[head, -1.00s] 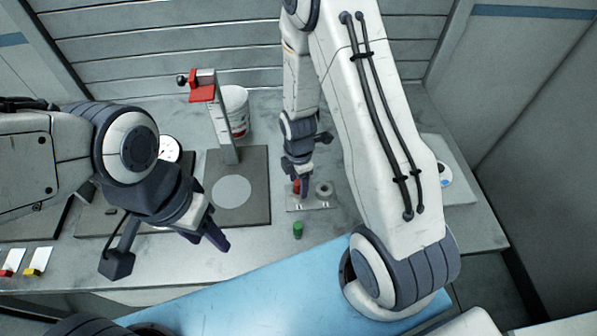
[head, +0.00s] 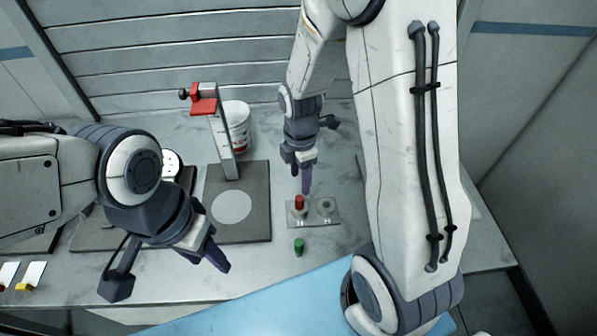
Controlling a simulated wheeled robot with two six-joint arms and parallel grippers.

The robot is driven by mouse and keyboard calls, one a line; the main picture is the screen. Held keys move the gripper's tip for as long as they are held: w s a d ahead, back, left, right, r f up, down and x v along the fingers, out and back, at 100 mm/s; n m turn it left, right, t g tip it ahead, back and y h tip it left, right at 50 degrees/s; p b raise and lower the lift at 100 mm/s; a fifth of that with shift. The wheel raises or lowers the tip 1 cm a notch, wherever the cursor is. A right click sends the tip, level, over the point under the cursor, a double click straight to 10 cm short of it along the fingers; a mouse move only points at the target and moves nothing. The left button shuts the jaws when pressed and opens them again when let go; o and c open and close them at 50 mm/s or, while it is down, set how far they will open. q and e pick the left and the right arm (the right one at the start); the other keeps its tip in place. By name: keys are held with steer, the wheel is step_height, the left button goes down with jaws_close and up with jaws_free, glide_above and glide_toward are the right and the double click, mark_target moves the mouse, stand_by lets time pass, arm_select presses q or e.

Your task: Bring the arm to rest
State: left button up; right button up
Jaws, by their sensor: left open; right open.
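My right gripper (head: 306,185) is above the small metal plate (head: 322,222), just over and behind a red-topped piece (head: 299,203) that stands upright on the plate. Its fingers point down and hold nothing that I can see. My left gripper (head: 215,262) is open and empty at the front left, over the front of the bench. My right arm (head: 405,150) crosses the right side of the view and hides part of the bench there.
A stand with a red head (head: 204,103) rises from a dark base plate with a pale disc (head: 232,207). A white tub (head: 237,125) stands behind it. A green piece (head: 299,246) stands before the metal plate. Label cards (head: 32,275) lie at the left. A blue surface (head: 270,300) is in front.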

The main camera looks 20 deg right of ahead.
steer(key=shift+a, duration=0.1)
steer(key=s+a+r+m+b, duration=0.2)
steer(key=s+a+m, duration=0.4)
steer(key=s, duration=0.3)
steer(key=s+a+r+m+y+b, duration=0.1)
steer(key=s+a+r+m+b, duration=0.2)
steer(key=s, duration=0.6)
steer(key=a+r+m, duration=0.2)
steer(key=a, duration=0.1)
steer(key=shift+a+m, duration=0.25)
steer(key=shift+m, duration=0.15)
